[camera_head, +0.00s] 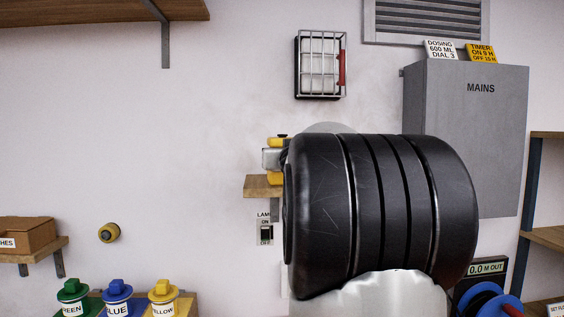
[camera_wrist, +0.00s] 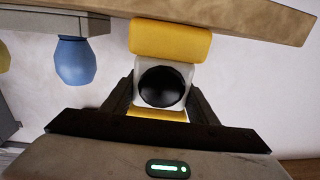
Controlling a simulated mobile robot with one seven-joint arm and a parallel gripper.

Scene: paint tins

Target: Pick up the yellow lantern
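The yellow lantern (camera_head: 270,158) shows in the head view as a small white body with yellow above and below, at a wooden shelf (camera_head: 262,187), partly hidden behind my black arm. In the wrist view the lantern (camera_wrist: 145,74) faces me with its round black lens, yellow ends above and below the white body. My gripper (camera_wrist: 163,95) has one dark finger on each side of the white body, with no clear gap showing. One yellow end sits against the shelf's wood (camera_wrist: 230,14); I cannot tell whether it is lifted. My fingers are hidden in the head view.
A lamp switch (camera_head: 266,233) is on the wall below the shelf. A caged wall light (camera_head: 320,66) is above, and a grey mains box (camera_head: 465,130) is right of my arm. Green (camera_head: 73,292), blue (camera_head: 118,294) and yellow (camera_head: 163,294) tins stand lower left.

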